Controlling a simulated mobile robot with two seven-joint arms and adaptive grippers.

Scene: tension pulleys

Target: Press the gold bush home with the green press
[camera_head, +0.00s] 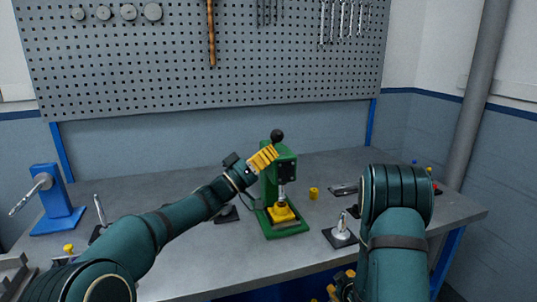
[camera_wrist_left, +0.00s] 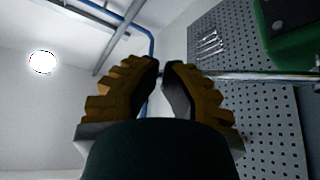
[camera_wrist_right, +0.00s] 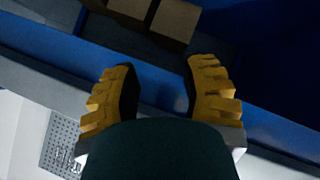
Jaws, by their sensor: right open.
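The green press (camera_head: 286,177) stands on the bench with a black lever knob (camera_head: 277,135) at its top. A yellow piece (camera_head: 282,212) sits on its base under the ram. A small gold ring-like part, seemingly the bush (camera_head: 313,193), stands on the bench right of the press. My left gripper (camera_head: 270,152) is at the upper left of the press, just below the knob. In the left wrist view its fingertips (camera_wrist_left: 160,67) nearly meet, and a metal rod (camera_wrist_left: 265,76) runs from the press behind them; I see nothing held. My right gripper (camera_wrist_right: 160,68) is open, empty, below the bench's front edge.
A blue stand (camera_head: 55,202) with a handle is at the bench's left. A metal post on a dark plate (camera_head: 341,236) stands right of the press, near my right arm. Tools hang on the pegboard (camera_head: 150,65). Bare bench lies in front of the press.

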